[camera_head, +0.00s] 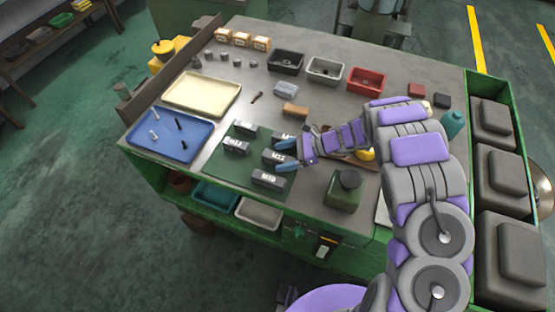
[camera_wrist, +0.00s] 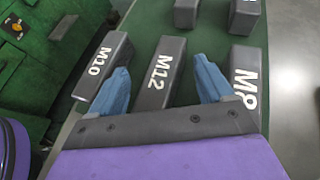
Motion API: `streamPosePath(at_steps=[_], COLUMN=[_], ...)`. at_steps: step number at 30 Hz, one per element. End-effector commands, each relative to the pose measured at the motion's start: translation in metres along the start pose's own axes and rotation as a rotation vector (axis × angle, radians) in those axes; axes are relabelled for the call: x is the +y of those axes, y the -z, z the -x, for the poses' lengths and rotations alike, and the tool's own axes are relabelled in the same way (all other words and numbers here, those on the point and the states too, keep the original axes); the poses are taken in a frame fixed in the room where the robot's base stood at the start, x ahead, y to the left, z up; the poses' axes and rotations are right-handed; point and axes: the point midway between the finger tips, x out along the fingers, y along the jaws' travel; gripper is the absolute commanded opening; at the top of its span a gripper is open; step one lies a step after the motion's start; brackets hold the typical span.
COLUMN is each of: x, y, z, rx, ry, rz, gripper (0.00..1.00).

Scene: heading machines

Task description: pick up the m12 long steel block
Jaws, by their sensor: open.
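The dark grey long block labelled M12 (camera_wrist: 161,72) lies on the green mat, in the middle of a row in the wrist view. In the head view it (camera_head: 271,157) is partly covered by my gripper. My gripper (camera_wrist: 160,66) has its two blue fingers apart, one on each side of the M12 block's line. They appear over the gaps beside it; I cannot tell their height. My gripper (camera_head: 279,156) also shows in the head view over the mat. The M12 block's near end is hidden behind the gripper body.
Shorter blocks (camera_head: 236,147) lie beyond. A blue tray (camera_head: 170,150) and a dark green container (camera_head: 344,190) flank the mat (camera_head: 216,170).

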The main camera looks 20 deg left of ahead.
Motion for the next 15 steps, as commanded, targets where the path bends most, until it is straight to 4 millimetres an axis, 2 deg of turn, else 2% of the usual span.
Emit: streamPosePath(at_steps=[3,15], x=[0.0002,-0.0009], y=[0.0001,0.0006], z=[0.0015,0.0007], rx=[-0.001,0.0], ry=[0.0,0.0], rz=[0.0,-0.001], gripper=[0.8,0.42])
